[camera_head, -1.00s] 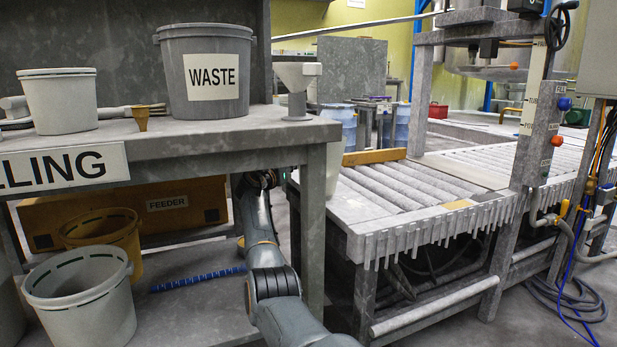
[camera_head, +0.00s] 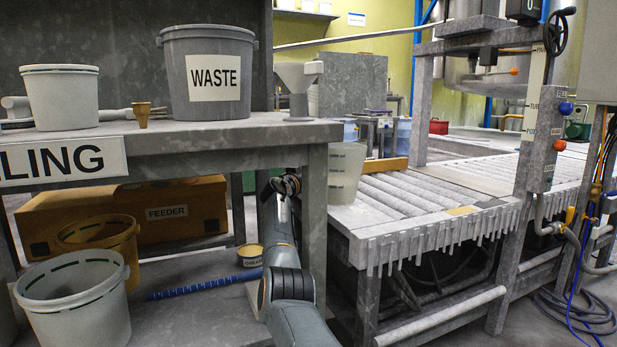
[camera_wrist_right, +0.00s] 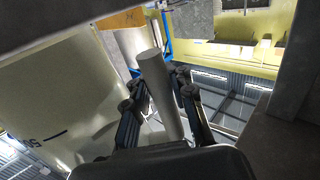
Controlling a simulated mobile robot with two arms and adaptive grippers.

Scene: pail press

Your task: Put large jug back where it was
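The large jug (camera_head: 346,172) is translucent, pale and upright, with measuring marks on its side. It shows at the left end of the roller conveyor, just right of the bench corner, which hides its left side. I cannot tell whether its base touches the conveyor. In the right wrist view, the jug's pale body (camera_wrist_right: 65,95) fills the left side. My right gripper (camera_wrist_right: 161,88) has its fingers closed on both sides of the grey upright handle. My left gripper is not in view.
The roller conveyor (camera_head: 420,190) has a wooden bar (camera_head: 386,166) at its back edge. The filling bench (camera_head: 215,136) holds a waste bin (camera_head: 207,108), a white bucket (camera_head: 62,98) and a grey funnel stand (camera_head: 298,88). Its leg (camera_head: 314,225) stands close beside my right arm.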

